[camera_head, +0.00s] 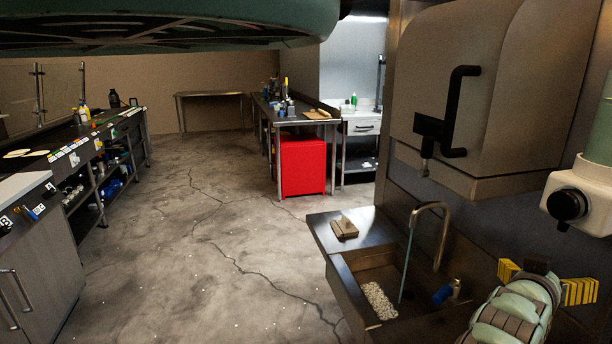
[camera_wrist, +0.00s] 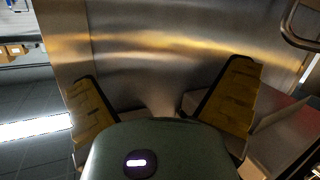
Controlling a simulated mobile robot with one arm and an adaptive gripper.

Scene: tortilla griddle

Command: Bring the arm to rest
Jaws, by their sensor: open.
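My gripper (camera_head: 543,279) is at the lower right of the head view, with its yellow fingers spread wide apart. It is beside the right end of the metal sink (camera_head: 345,268), below the large metal hood. In the wrist view my gripper (camera_wrist: 165,98) is open, with nothing between the fingers. A brushed metal surface (camera_wrist: 150,45) fills the view ahead of the fingers. The view does not tell how far it is from them.
A tap (camera_head: 445,225) stands on the sink unit, close left of my gripper. The hood with a black handle (camera_head: 461,110) hangs above. A blue bottle (camera_head: 444,293) and a white scrubber (camera_head: 379,300) are in the sink. The floor (camera_head: 215,250) in the middle is clear.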

